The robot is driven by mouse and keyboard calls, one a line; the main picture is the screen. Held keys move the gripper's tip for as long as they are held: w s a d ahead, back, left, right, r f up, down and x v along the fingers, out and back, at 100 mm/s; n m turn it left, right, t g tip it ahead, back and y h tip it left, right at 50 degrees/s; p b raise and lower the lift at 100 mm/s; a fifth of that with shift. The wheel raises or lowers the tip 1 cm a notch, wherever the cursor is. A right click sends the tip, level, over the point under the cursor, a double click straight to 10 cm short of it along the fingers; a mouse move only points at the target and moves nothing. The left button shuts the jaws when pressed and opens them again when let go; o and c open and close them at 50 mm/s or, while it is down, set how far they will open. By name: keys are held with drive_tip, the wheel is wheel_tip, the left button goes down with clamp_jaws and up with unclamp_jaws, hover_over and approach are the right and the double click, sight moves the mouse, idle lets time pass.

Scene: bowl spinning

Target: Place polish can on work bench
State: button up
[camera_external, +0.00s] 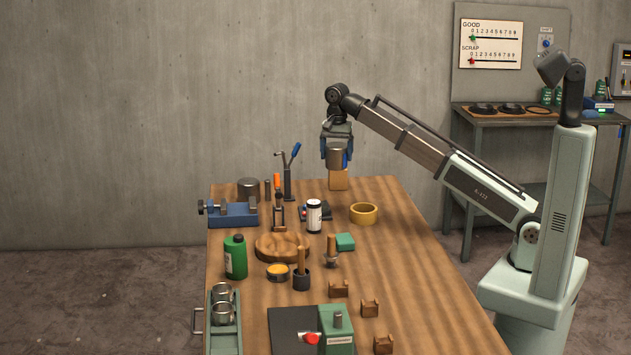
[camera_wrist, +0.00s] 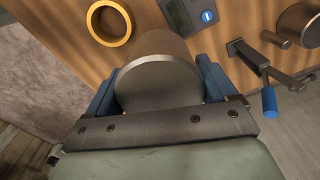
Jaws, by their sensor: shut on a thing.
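My gripper (camera_external: 337,152) is at the far end of the wooden work bench (camera_external: 430,300), with its blue fingers on either side of a grey metal can (camera_external: 336,156). In the wrist view, the can (camera_wrist: 160,84) sits between the blue fingers of my gripper (camera_wrist: 168,88), its flat round end toward the camera. I take this to be the polish can; no label shows. A tan block-like shape (camera_external: 339,180) shows directly below it, and I cannot tell what it is.
A blue-handled clamp (camera_external: 288,172) stands upright to the left. Another grey can (camera_external: 248,187) is behind the vise. The bench's right side is mostly clear.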

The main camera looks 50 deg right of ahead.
drive_tip(key=s+a+n, duration=0.2)
drive_tip(key=s+a, duration=0.2)
drive_tip(key=a, duration=0.9)
drive_tip(key=s+a+n, duration=0.3)
drive_tip(key=s+a, duration=0.1)
drive_tip(key=a, duration=0.9)
drive_tip(key=s+a+n, duration=0.2)
drive_tip(key=s+a, duration=0.2)
drive_tip(key=a, duration=0.9)
drive_tip(key=s+a+n, duration=0.6)
drive_tip(key=s+a, duration=1.8)
drive_tip(key=s, duration=0.2)
drive_tip(key=shift+f, duration=7.55)
drive_tip(key=shift+f, duration=0.15)
drive_tip(key=o, duration=1.1)
